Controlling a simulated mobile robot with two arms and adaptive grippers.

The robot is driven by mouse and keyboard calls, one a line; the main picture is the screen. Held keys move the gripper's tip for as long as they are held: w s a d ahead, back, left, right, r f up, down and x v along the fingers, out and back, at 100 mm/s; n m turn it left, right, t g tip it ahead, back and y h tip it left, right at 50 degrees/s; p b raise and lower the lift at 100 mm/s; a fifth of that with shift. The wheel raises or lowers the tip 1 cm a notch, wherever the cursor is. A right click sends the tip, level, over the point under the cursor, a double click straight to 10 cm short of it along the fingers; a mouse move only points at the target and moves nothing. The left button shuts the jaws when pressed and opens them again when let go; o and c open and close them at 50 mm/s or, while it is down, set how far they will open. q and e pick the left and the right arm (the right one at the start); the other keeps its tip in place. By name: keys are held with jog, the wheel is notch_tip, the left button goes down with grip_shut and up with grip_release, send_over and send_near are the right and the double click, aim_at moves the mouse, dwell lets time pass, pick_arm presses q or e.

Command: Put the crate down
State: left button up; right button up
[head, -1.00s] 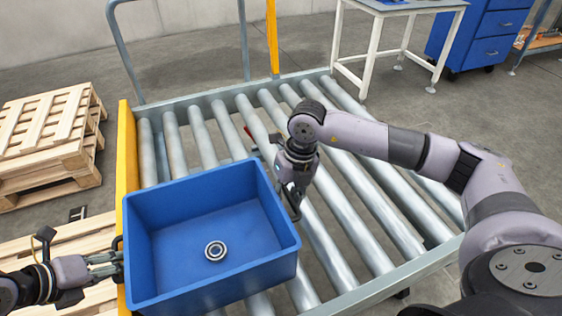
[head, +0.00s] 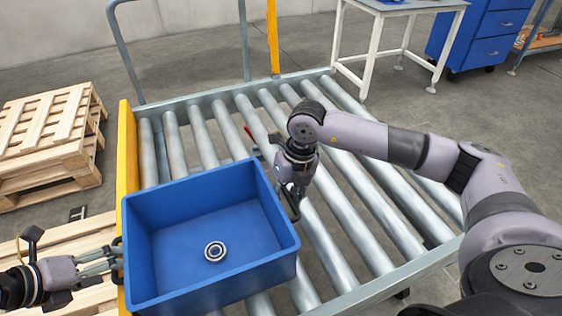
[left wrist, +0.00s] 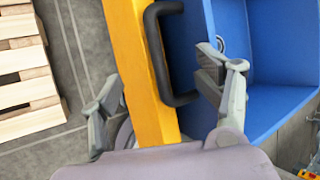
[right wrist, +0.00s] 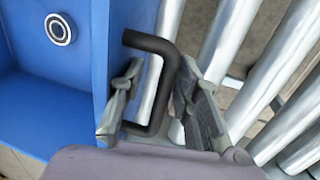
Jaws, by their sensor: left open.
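The blue crate (head: 180,297) appears to rest on the roller conveyor (head: 350,225), close to its yellow side rail (head: 127,150). A metal ring like a bearing (head: 215,252) lies on its floor. My left gripper (head: 112,259) is at the crate's left side. In the left wrist view its fingers are wide apart, with the black handle (left wrist: 155,55) between them, not clamped. My right gripper (head: 291,200) is at the right side. In the right wrist view its fingers stand apart on either side of the other black handle (right wrist: 168,75), with a visible gap.
Wooden pallets (head: 50,135) stand on the left, and more pallet boards lie beside the yellow rail. Bare rollers are free behind and right of the crate. A white table (head: 395,10) and a blue drawer cabinet (head: 490,40) stand at the back right.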

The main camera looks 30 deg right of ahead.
pick_arm(q)
jog(key=v, duration=0.6)
jog(key=shift+f, duration=0.1)
pick_arm(e)
jog(key=o, duration=0.8)
jog(key=shift+d+r, duration=0.1)
jog(key=r, duration=0.4)
jog(key=d+r, duration=0.1)
jog(key=r, duration=0.2)
jog(key=d+r, duration=0.1)
jog(key=r, duration=0.3)
jog(key=shift+s+r, duration=0.1)
jog(key=shift+r, duration=0.2)
